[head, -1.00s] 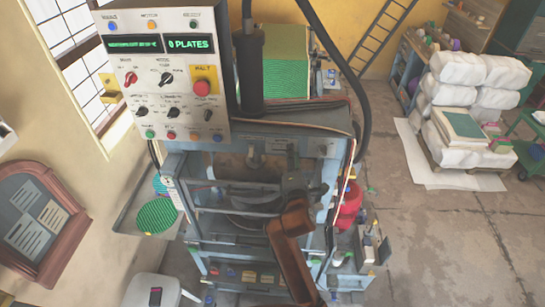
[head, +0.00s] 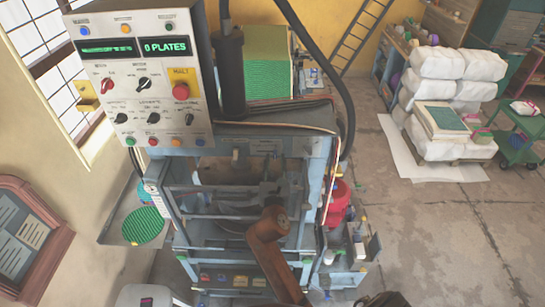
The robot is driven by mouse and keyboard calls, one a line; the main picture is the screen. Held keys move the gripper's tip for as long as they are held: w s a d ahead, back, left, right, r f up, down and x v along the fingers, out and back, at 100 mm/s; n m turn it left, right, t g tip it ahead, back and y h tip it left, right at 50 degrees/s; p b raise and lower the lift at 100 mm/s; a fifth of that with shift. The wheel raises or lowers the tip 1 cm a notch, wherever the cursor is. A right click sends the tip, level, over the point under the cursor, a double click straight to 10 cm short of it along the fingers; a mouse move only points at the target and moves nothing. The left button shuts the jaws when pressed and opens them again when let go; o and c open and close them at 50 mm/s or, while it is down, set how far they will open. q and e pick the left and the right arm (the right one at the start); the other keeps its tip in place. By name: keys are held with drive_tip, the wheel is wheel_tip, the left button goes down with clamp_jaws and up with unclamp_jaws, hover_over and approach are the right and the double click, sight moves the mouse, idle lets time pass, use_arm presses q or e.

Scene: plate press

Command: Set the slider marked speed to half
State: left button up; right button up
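The grey control panel (head: 146,82) stands at the upper left, with several knobs, coloured buttons, a red button on a yellow plate (head: 181,90) and a green display reading "0 PLATES". Its small labels are mostly too small to read. I cannot make out a slider marked speed. A dark shape at the bottom edge, right of centre, seems to be the top of my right gripper (head: 384,299); its fingers are cut off, so its opening is hidden. It is well below and right of the panel, apart from it. My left gripper is not in view.
A green disc (head: 143,225) lies at left.

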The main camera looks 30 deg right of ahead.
drive_tip(key=shift+w+d, duration=0.25)
drive_tip(key=shift+w, duration=0.25)
drive_tip(key=shift+w+d, duration=0.15)
drive_tip(key=shift+w, duration=0.05)
drive_tip(key=shift+w+d, duration=0.1)
drive_tip(key=shift+w, duration=0.05)
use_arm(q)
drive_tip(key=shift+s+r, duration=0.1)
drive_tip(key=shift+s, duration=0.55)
use_arm(e)
clamp_jaws()
drive_tip(key=shift+w, duration=0.1)
